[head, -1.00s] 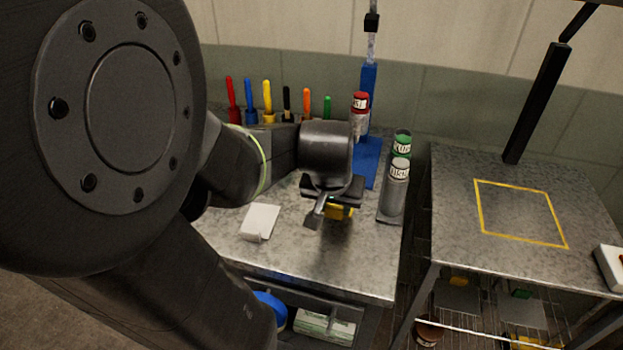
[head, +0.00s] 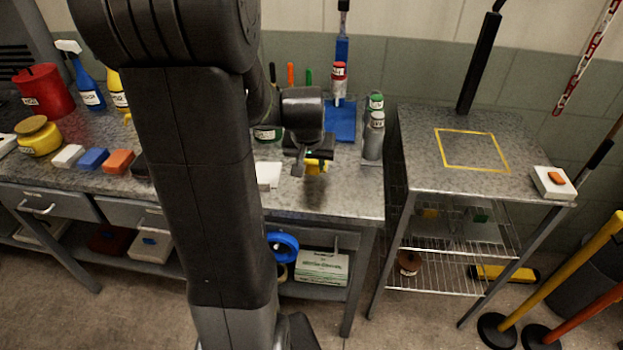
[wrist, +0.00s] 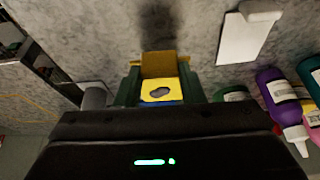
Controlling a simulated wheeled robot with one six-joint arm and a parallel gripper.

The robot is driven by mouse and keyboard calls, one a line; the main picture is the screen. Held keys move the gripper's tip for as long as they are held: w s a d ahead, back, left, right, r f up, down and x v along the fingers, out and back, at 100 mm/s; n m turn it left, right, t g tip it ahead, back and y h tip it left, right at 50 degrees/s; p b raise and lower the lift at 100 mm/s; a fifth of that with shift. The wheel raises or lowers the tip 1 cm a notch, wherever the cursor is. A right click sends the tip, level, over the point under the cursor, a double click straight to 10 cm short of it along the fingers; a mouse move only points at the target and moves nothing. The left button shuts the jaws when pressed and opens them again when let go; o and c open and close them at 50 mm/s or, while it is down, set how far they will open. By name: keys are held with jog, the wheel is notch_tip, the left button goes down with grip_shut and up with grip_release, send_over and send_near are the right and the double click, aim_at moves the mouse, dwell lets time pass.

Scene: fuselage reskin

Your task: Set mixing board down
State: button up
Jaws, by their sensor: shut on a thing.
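My gripper (head: 309,161) is over the right part of the metal bench, shut on a small yellow piece (head: 317,167). In the wrist view the yellow piece (wrist: 159,90) sits between the jaws of my gripper (wrist: 160,84). It has a dark grey patch on its face and a blue edge below, and it appears to be the mixing board. A shadow on the bench shows beyond it. I cannot tell how far it is above the bench. The gripper hides part of it in the head view.
A cart (head: 420,125) with an empty yellow outlined square (head: 472,149) stands right of the bench (head: 340,200). A white box (head: 553,184) is on its corner. A white pad (head: 268,175) lies left of my gripper. Canisters (head: 374,135) and a blue board (head: 341,121) stand close on the right.

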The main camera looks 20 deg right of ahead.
jog(key=shift+f, duration=2.6)
jog(key=shift+f, duration=0.2)
jog(key=o, duration=1)
jog(key=shift+o, duration=0.2)
jog(key=shift+r, duration=0.1)
jog(key=shift+r, duration=0.35)
jog(key=v, duration=1.1)
jog(key=shift+s+a+r, duration=0.15)
jog(key=shift+s+r, duration=0.05)
